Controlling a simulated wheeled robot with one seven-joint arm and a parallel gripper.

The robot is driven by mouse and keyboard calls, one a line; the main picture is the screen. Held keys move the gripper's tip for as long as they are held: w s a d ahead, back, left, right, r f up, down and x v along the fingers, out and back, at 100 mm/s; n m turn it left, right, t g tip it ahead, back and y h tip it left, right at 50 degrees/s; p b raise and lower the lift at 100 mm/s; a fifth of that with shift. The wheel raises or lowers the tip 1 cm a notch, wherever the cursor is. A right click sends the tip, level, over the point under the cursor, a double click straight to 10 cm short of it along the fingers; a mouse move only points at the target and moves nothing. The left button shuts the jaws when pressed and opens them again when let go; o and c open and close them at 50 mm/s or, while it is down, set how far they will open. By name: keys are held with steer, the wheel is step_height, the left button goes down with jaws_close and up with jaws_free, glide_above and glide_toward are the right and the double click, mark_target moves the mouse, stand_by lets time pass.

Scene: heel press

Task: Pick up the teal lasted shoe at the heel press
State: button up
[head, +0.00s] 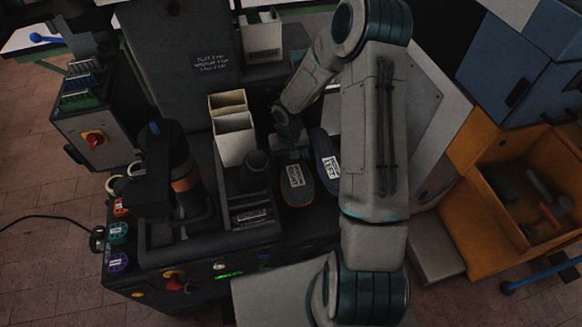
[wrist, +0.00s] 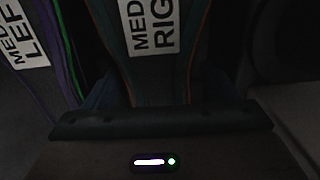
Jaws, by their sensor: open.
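The teal shoe (head: 296,186), dark with orange edging and a white label, lies on the dark press bench, toe toward the front. In the wrist view, the shoe (wrist: 152,60) with orange and teal edges and a label starting "MED RIG" lies straight ahead. My gripper (head: 290,137) is at its far end in the head view. In the wrist view my open gripper (wrist: 155,92) has dim bluish fingers either side of this shoe. Contact cannot be told in the dark. A second shoe (head: 325,160), purple-edged, lies close to its right; its label (wrist: 25,38) starts "MED LEF".
Two open boxes, white (head: 234,140) and cream (head: 228,102), stand left of the shoes. A dark cylinder (head: 256,160) stands between them and the teal shoe. A dark press-like tool (head: 172,175) is further left. An orange bin (head: 530,185) is at the right.

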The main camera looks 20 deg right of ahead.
step_height(320, 180, down, 2)
steer(key=c, duration=1.3)
steer(key=shift+o, duration=0.2)
steer(key=shift+r, duration=0.1)
